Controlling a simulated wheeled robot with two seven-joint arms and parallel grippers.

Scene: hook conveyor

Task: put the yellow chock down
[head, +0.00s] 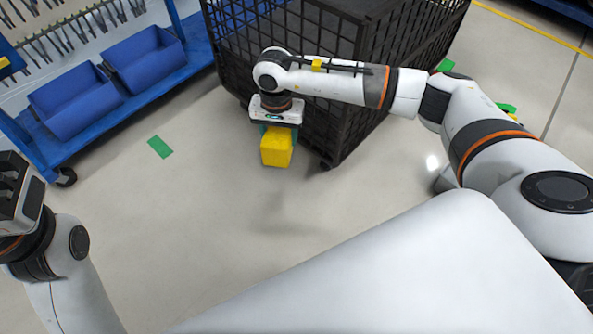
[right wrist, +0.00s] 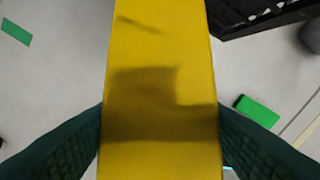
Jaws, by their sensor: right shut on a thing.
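The yellow chock (head: 276,150) hangs below my right gripper (head: 278,124) in the head view, beside the lower corner of the black mesh cage. My right gripper is shut on it. In the right wrist view the chock (right wrist: 160,60) fills the middle, with a dark green finger pressed to each side. The chock appears to be above the floor, with a soft shadow below it; the exact gap is hard to tell. My left gripper (head: 14,190) is at the left edge of the head view, partly cut off, and its opening cannot be made out.
The black mesh cage (head: 345,110) on casters stands right behind the chock. A blue rack with blue bins (head: 75,98) is at the upper left. Green floor marks (head: 160,147) lie on the grey floor (head: 190,220), which is clear in front and to the left.

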